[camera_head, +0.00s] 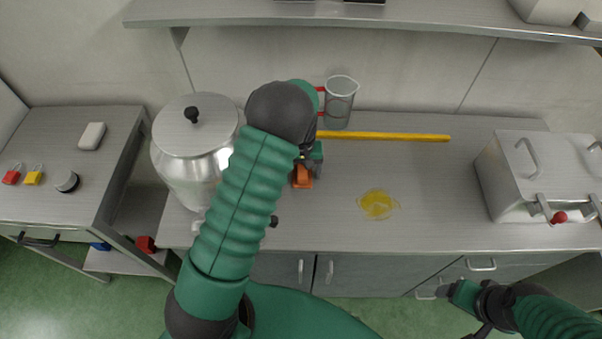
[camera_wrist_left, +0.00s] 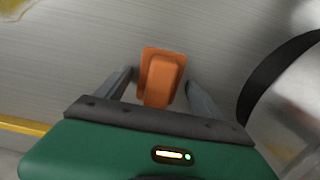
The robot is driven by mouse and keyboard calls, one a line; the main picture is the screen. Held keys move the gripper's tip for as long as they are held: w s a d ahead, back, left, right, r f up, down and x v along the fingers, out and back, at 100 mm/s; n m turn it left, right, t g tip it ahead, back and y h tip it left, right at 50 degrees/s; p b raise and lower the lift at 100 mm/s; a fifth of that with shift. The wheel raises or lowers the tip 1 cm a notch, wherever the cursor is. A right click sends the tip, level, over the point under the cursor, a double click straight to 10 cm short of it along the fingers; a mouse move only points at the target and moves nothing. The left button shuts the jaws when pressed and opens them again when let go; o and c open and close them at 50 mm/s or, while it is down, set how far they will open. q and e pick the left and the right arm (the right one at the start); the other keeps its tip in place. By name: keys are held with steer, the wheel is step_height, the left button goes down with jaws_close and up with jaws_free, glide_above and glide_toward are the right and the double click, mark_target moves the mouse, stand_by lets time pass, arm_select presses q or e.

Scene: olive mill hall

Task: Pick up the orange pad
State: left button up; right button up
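The orange pad (camera_head: 302,178) lies on the steel counter (camera_head: 440,215), partly hidden by my left gripper in the head view. In the left wrist view the orange pad (camera_wrist_left: 161,76) shows a raised block on a flat base. My left gripper (camera_wrist_left: 160,82) is open, with one finger on each side of the pad; a gap shows beside each finger. In the head view the left gripper (camera_head: 308,168) is over the counter, right of the steel pot. My right gripper (camera_head: 462,310) is in front of the counter at the lower right; its finger opening is not clear.
A large lidded pot (camera_head: 195,150) stands close left of the pad. A yellow oily puddle (camera_head: 378,204) is to the right. A steel box (camera_head: 530,175) stands at the far right.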

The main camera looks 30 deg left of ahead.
mark_target(304, 171)
arm_select(q)
steer(key=shift+w+d+r, duration=0.1)
steer(key=shift+d, duration=0.4)
steer(key=c, duration=0.5)
steer(key=shift+c, duration=1.1)
steer(key=shift+a, duration=0.4)
steer(key=c, duration=0.5)
steer(key=shift+a, duration=0.25)
steer(key=shift+c, duration=0.3)
steer(key=shift+d+r, duration=0.25)
steer(key=r, duration=0.3)
steer(key=shift+d+b, duration=0.35)
steer(key=shift+b, duration=0.05)
steer(key=s+d, duration=0.2)
steer(key=d, duration=0.2)
steer(key=s+d+r+b, duration=0.1)
steer(key=s+d, duration=0.2)
steer(key=d, duration=0.2)
steer(key=s+d, duration=0.3)
steer(key=d, duration=0.1)
steer(key=shift+s+d+r, duration=0.15)
steer(key=shift+s+r, duration=0.1)
arm_select(e)
steer(key=shift+d+f, duration=0.2)
steer(key=shift+f, duration=0.4)
steer(key=shift+d+f, duration=0.15)
steer(key=shift+f, duration=0.45)
